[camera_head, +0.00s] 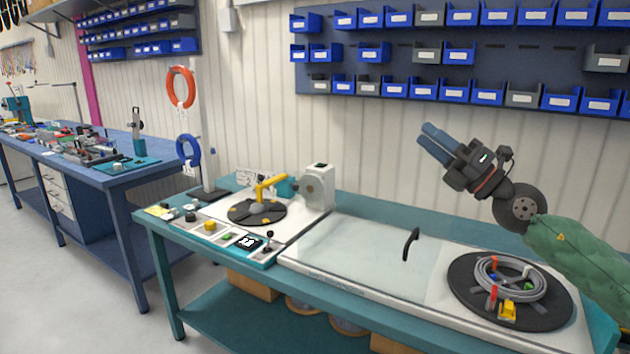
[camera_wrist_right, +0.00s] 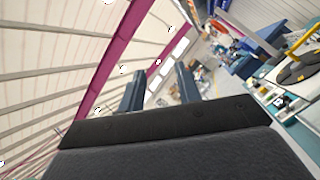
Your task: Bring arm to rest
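My right gripper (camera_head: 426,134) is raised in the air above the right part of the teal bench, tilted up and to the left. Its two blue fingers stand apart with nothing between them, as the right wrist view (camera_wrist_right: 160,88) also shows. A coil of grey cable (camera_head: 509,279) lies on the black turntable (camera_head: 466,293) below the arm, well clear of the gripper. My left gripper is not in view.
A glass cover with a black handle (camera_head: 411,244) lies mid-bench. A second black disc (camera_head: 257,213) with a yellow arm (camera_head: 271,186) and a control panel (camera_head: 228,237) stand left. Blue bins (camera_head: 397,89) hang on the wall behind.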

